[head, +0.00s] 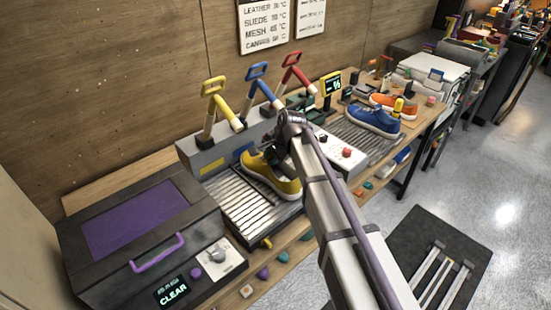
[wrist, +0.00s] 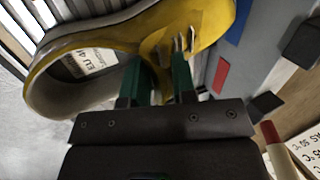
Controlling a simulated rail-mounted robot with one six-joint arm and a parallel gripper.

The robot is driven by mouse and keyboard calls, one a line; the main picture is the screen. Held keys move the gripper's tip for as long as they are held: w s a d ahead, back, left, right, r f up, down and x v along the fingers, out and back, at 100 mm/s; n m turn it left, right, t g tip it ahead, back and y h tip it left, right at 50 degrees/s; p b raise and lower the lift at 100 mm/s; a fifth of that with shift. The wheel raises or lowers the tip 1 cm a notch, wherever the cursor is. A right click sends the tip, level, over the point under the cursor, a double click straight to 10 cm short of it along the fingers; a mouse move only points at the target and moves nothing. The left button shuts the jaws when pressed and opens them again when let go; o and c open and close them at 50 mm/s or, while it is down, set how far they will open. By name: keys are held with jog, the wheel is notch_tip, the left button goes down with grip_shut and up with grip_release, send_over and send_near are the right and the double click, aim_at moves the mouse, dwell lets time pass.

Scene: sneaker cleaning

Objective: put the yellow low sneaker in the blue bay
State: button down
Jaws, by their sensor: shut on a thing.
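The yellow low sneaker (head: 284,186) is over the right side of the slatted metal rack (head: 236,215) in the head view. Its opening and an insole label show in the wrist view (wrist: 50,52). My gripper (wrist: 157,78) is shut on the sneaker, its green fingers at the shoe's upper edge. I cannot tell if the sole touches the slats. A blue patch (head: 238,153) marks the grey housing behind the rack, below the blue lever (head: 262,80); part of it shows in the wrist view (wrist: 239,20). The bay's bounds are partly hidden by my arm.
A yellow lever (head: 213,90) and red lever (head: 295,65) flank the blue one. A black machine with a purple lid (head: 145,217) stands at left. A blue sneaker (head: 373,121) and orange sneaker (head: 395,104) are on the right. Small coloured pieces line the front edge.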

jog(key=shift+f+b, duration=0.35)
jog(key=shift+b, duration=0.05)
dwell(0.4)
jog(key=c, duration=0.8)
grip_release()
jog(key=shift+c, duration=0.2)
jog(key=p+v, duration=0.7)
jog(key=shift+r, duration=0.35)
jog(key=p+v, duration=0.2)
jog(key=v, duration=0.1)
jog(key=s+p+v, duration=0.1)
jog(key=p+v, duration=0.1)
jog(key=p, duration=0.1)
jog(key=shift+d+r, duration=0.15)
jog(key=shift+d, duration=0.15)
